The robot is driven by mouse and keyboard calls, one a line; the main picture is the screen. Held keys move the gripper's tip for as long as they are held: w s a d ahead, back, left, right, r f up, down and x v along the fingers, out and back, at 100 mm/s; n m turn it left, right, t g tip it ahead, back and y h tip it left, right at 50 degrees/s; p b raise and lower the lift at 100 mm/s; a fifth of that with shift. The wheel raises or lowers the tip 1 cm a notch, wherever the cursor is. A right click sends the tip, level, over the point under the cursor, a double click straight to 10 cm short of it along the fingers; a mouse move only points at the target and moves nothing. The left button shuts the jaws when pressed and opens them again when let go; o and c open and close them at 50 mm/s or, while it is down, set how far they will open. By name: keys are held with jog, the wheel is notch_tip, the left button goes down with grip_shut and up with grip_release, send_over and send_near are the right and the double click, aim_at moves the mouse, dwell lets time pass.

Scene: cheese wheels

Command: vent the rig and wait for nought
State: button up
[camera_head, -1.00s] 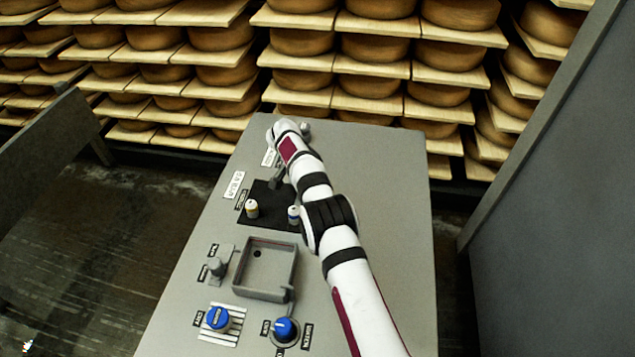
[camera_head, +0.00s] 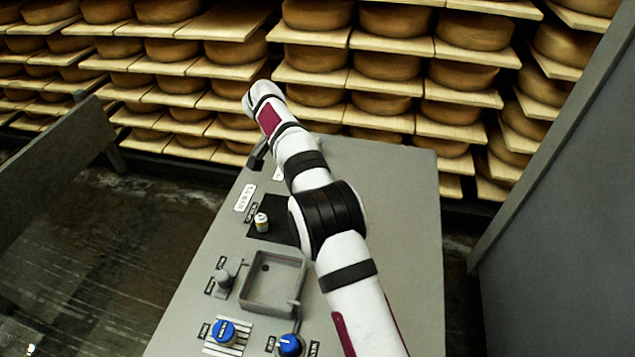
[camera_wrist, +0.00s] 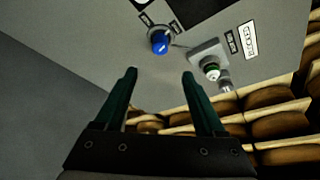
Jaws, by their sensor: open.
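The rig is a grey sloping panel (camera_head: 395,210) with several small fittings. In the wrist view, a blue knob (camera_wrist: 160,42) with a white mark sits on the panel beyond my fingertips. I cannot tell which fitting vents the rig, and no readable gauge shows. My gripper (camera_wrist: 160,76) is open and empty, apart from both fittings. In the head view my dark gripper (camera_head: 257,157) is partly hidden by my arm, near the panel's far left edge.
Cheese shelves (camera_head: 390,120) stand behind. A grey wall (camera_head: 570,200) rises right.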

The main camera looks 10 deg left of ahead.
jog(key=shift+s+a+r, duration=0.1)
jog(key=shift+s+r, duration=0.05)
jog(key=shift+r, duration=0.15)
jog(key=s+d+n+y, duration=0.1)
jog(key=d+n+y, duration=0.5)
jog(key=n, duration=0.7)
jog(key=shift+n+t+h, duration=0.3)
jog(key=shift+t+h, duration=0.2)
jog(key=x, duration=1.5)
jog(key=shift+d+f, duration=0.3)
jog(key=shift+f, duration=0.05)
grip_shut()
